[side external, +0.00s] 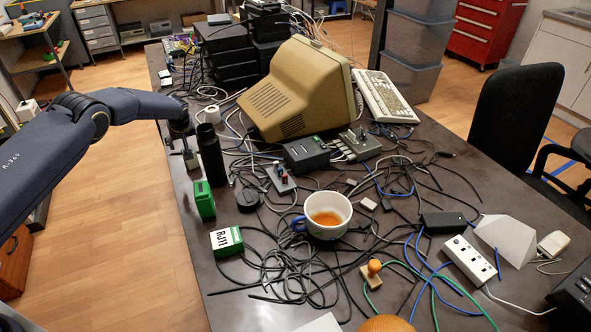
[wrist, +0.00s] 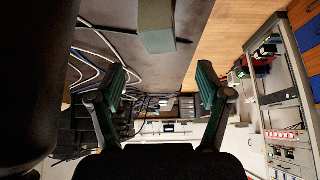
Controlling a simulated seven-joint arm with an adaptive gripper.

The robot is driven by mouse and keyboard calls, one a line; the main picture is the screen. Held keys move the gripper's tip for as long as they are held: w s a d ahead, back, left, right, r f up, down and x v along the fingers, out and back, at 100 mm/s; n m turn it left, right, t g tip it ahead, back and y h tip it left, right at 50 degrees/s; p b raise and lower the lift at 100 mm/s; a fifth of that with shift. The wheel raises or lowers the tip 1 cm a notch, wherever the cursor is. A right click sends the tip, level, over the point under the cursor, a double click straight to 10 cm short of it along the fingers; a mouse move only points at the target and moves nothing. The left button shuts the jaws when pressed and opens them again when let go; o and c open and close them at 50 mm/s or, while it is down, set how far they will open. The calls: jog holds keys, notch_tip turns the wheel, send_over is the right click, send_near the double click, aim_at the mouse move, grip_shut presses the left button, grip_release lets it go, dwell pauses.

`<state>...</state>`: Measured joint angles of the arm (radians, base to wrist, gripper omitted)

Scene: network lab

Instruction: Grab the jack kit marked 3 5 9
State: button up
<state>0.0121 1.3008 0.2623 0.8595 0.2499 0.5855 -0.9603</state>
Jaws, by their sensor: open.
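A green box (side external: 204,201) stands upright near the table's left edge in the side view. A green box with a white label reading RJ11 (side external: 227,241) lies nearer the camera. I cannot read 3 5 9 on either. My gripper (side external: 183,158) is low over the left table edge, beside a tall black cylinder (side external: 211,155) and beyond the green boxes. In the wrist view my gripper (wrist: 162,78) is open, with nothing between its fingers.
A mug of tea (side external: 326,217), a beige monitor (side external: 297,92), a black box (side external: 305,154) and many tangled cables crowd the table. A small round black thing (side external: 248,200) lies right of the upright green box. Open floor (side external: 120,220) lies left of the table.

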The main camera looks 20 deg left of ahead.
jog(key=shift+s+d+f+x, duration=0.1)
jog(key=shift+x, duration=1.05)
jog(key=shift+s+d+f+x, duration=0.1)
jog(key=shift+x, duration=1)
jog(key=shift+s+d+f+x, duration=0.1)
jog(key=shift+s+d+x, duration=0.05)
jog(key=shift+x, duration=1)
grip_shut()
